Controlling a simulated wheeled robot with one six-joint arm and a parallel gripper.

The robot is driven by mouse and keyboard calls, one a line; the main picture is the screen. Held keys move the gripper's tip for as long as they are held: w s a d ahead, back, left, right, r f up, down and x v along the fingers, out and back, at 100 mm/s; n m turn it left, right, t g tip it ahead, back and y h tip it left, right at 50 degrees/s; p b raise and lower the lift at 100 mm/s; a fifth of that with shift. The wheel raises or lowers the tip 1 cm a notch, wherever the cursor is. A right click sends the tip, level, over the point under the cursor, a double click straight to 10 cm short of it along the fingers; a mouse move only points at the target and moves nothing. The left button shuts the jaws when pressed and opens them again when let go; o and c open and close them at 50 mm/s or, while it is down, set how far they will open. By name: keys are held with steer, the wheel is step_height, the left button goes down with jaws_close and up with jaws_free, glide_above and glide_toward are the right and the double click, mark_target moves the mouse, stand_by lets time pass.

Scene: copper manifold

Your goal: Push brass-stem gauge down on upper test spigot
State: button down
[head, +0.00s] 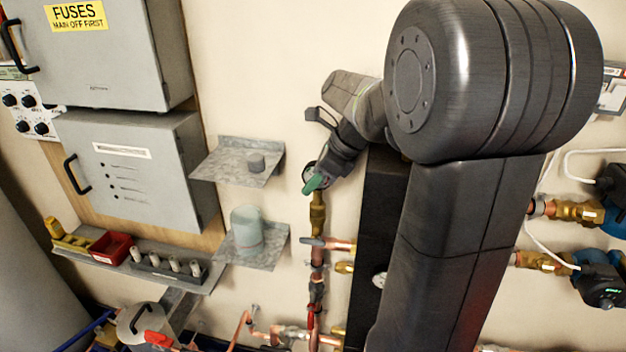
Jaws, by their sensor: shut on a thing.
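My gripper (316,182) with green fingertips is shut on a small round gauge (308,171) with a dark rim. The gauge is partly hidden behind the fingers. Directly below is the upright brass upper test spigot (318,222), on top of the copper riser pipe (317,258). The gauge appears in line with the spigot. The fingers cover the joint, so I cannot tell whether its brass stem is seated or how deep.
Two grey wall shelves stand left of the riser, the upper (232,170) with a small grey cylinder, the lower (262,257) with a translucent cup (247,228). Grey cabinets (130,165) are farther left.

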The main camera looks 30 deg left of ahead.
steer(key=c, duration=1.2)
jaws_free()
steer(key=shift+o, duration=0.2)
steer(key=shift+f, duration=0.1)
step_height(320, 180, up, 10)
steer(key=shift+r, duration=0.1)
step_height(320, 180, down, 10)
steer(key=shift+f, duration=0.1)
steer(key=shift+r, duration=0.35)
